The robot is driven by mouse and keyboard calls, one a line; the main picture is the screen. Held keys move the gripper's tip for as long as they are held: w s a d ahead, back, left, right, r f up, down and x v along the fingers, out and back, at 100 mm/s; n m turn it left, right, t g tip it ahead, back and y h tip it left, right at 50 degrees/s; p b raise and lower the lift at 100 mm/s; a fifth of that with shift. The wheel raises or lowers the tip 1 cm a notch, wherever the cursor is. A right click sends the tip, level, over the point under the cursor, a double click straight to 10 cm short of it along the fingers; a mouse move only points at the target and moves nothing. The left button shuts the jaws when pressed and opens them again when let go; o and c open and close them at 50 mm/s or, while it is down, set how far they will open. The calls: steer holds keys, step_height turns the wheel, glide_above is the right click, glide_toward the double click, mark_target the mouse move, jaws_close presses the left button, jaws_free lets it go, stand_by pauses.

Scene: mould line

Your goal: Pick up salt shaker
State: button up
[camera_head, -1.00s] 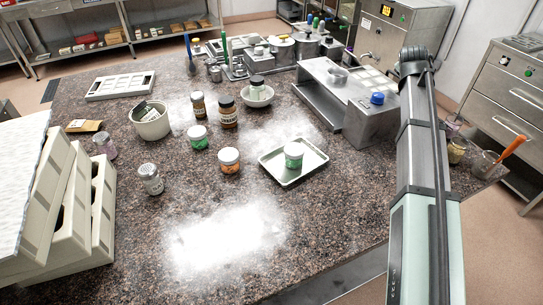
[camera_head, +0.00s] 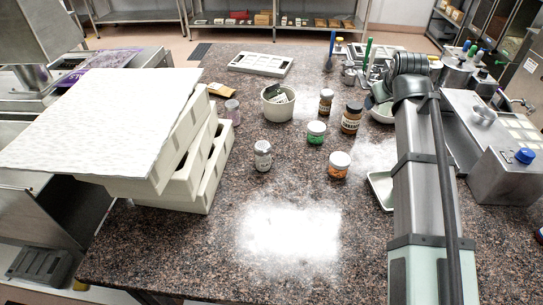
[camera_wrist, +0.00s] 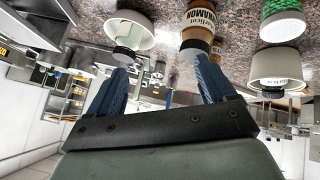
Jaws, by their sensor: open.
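A clear shaker with a grey metal cap and pale contents (camera_head: 263,156), which looks like the salt shaker, stands upright on the granite counter. A similar shaker with pinkish contents (camera_head: 232,112) stands behind it, near the white stacked blocks. I cannot read a label on either. My gripper (camera_wrist: 162,68) is open with nothing between its fingers. In the head view it is mostly hidden behind my arm, well to the right of both shakers. Neither shaker can be made out in the wrist view.
Stacked white blocks (camera_head: 205,160) border the left. The counter's front is clear.

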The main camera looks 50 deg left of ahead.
steer(key=s+a+f+n+g, duration=0.15)
steer(key=s+a, duration=0.25)
steer(key=s, duration=0.4)
steer(key=s+a+r+g, duration=0.15)
steer(key=s+a, duration=0.25)
steer(key=s, duration=0.5)
steer(key=n+g, duration=0.2)
steer(key=g, duration=0.1)
glide_toward(262, 155)
steer(key=w+a, duration=0.1)
steer(key=a, duration=0.1)
steer(key=shift+h, duration=0.3)
steer(key=shift+w+x, duration=0.15)
steer(key=shift+x, duration=3.15)
steer(key=shift+w+x, duration=0.15)
steer(key=shift+x, duration=3.2)
steer(key=shift+d, duration=0.1)
steer(key=c, duration=1.1)
steer(key=shift+r, duration=0.1)
